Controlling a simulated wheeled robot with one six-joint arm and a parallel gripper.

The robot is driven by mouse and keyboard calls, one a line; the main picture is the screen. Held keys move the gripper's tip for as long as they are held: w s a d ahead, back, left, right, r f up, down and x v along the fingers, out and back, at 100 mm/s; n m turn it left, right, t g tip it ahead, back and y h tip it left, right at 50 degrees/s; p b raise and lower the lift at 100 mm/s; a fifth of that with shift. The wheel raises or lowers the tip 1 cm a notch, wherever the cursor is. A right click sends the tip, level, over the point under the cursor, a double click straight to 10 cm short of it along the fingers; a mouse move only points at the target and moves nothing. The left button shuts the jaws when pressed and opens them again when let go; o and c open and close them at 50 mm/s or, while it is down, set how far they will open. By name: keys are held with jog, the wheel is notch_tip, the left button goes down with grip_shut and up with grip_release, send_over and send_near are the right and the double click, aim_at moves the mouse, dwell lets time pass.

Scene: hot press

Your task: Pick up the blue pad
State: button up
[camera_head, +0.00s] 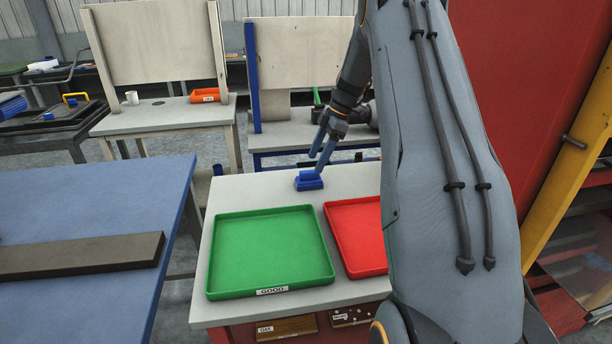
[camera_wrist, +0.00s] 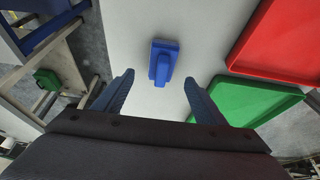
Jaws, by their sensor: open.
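The blue pad (camera_head: 308,180) is a small blue block with a raised handle-like ridge. It sits on the light table top behind the green tray. In the wrist view the blue pad (camera_wrist: 162,62) lies ahead of the fingertips, roughly centred between them. My gripper (camera_head: 321,148) is above and just behind the pad in the head view, pointing down. In the wrist view my gripper (camera_wrist: 162,80) has its two blue fingers spread wide with nothing between them. The fingers do not appear to touch the pad.
A green tray (camera_head: 270,290) marked GOOD lies in front of the pad. A red tray (camera_head: 357,237) is beside it, partly hidden by my arm. A blue table (camera_head: 80,205) with a dark bar (camera_head: 80,257) stands at left. Light table surface around the pad is clear.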

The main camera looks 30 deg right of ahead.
aim_at(312, 171)
jog(key=shift+x, duration=0.85)
jog(key=shift+a+f+p, duration=0.15)
jog(key=shift+f+p, duration=0.4)
jog(key=shift+p, duration=0.05)
jog(key=shift+p+x, duration=1.05)
jog(key=shift+x, duration=1.3)
jog(key=shift+s, duration=0.15)
jog(key=shift+c, duration=0.5)
jog(key=c, duration=1.1)
